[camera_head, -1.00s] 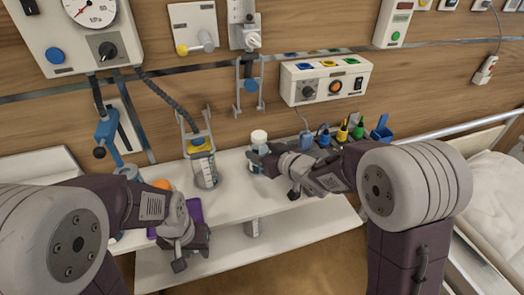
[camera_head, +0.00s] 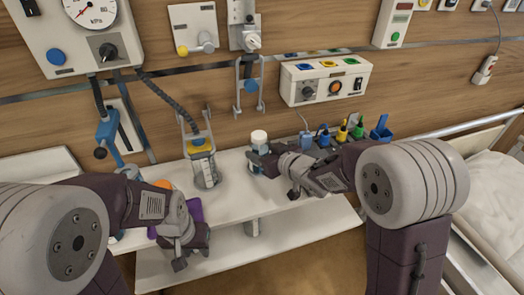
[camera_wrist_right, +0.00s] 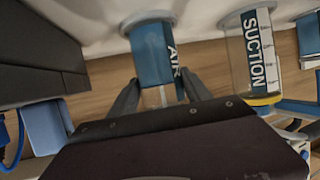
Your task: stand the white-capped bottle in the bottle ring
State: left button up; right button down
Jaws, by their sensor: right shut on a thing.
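The white-capped bottle (camera_head: 259,137) is upright above the right part of the white shelf in the head view. In the right wrist view the bottle (camera_wrist_right: 152,50) shows a teal band marked AIR. My right gripper (camera_wrist_right: 158,92) is shut on it, one finger on each side. In the head view the right gripper (camera_head: 262,163) partly covers the bottle. I cannot tell if its base touches the shelf.
A yellow-lidded suction jar (camera_head: 205,170) hangs in a bracket left of the bottle; it also shows in the wrist view (camera_wrist_right: 250,60). An orange ball (camera_head: 163,184) and purple object (camera_head: 195,208) lie near my left gripper. Coloured plugs and a blue holder (camera_head: 381,130) stand right.

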jog(key=shift+f, duration=0.15)
dwell(0.3)
jog(key=shift+c, duration=2)
grip_release()
jog(key=p+v, duration=0.1)
jog(key=v, duration=0.8)
jog(key=shift+p, duration=0.4)
